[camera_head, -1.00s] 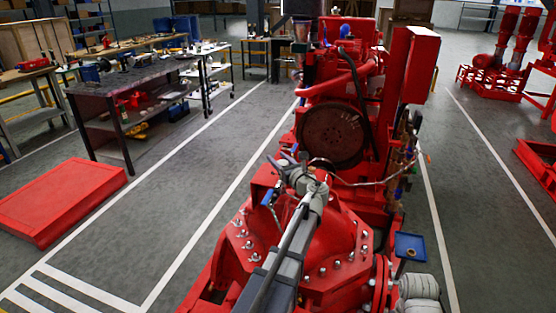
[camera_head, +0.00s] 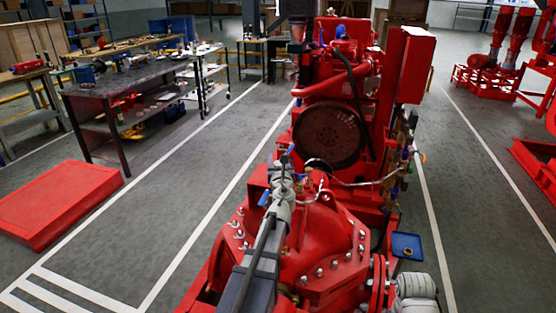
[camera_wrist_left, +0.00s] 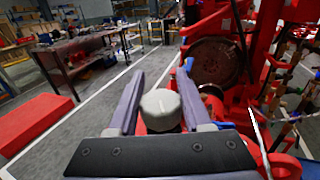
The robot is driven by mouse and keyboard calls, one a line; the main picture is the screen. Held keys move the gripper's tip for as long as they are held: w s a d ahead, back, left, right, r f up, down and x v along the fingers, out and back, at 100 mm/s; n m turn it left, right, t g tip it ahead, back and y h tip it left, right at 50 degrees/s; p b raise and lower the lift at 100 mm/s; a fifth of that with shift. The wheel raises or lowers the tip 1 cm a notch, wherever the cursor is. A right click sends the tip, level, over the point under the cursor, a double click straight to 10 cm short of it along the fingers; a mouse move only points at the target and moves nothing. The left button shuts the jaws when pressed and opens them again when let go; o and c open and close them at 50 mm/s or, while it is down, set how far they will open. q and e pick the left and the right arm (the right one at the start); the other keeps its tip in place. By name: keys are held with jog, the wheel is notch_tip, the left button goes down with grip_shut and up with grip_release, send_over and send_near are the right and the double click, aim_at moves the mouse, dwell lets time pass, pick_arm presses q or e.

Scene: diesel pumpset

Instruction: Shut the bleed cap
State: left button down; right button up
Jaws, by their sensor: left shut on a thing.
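The bleed cap, a rounded pale grey knob (camera_wrist_left: 161,109), stands on the red pump casing (camera_head: 335,235) and shows between my fingers in the left wrist view. My left gripper (camera_wrist_left: 159,95) is shut on it, with one finger on each side. In the head view my left gripper (camera_head: 285,165) is small and seen from behind, above the pump casing near its far end. My own wrist hides the cap there. My right gripper is in neither current view.
A red engine with a dark round flywheel (camera_head: 329,134) stands just beyond the pump. A blue-handled valve (camera_head: 264,198) is close to the left of my wrist. A small blue tray (camera_head: 407,246) sits at the right.

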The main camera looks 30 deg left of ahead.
pick_arm(q)
jog(key=shift+c, duration=1.7)
grip_release()
jog(key=shift+s, duration=0.1)
jog(key=v, duration=0.7)
jog(key=shift+s+d, duration=0.25)
jog(key=shift+s, duration=0.05)
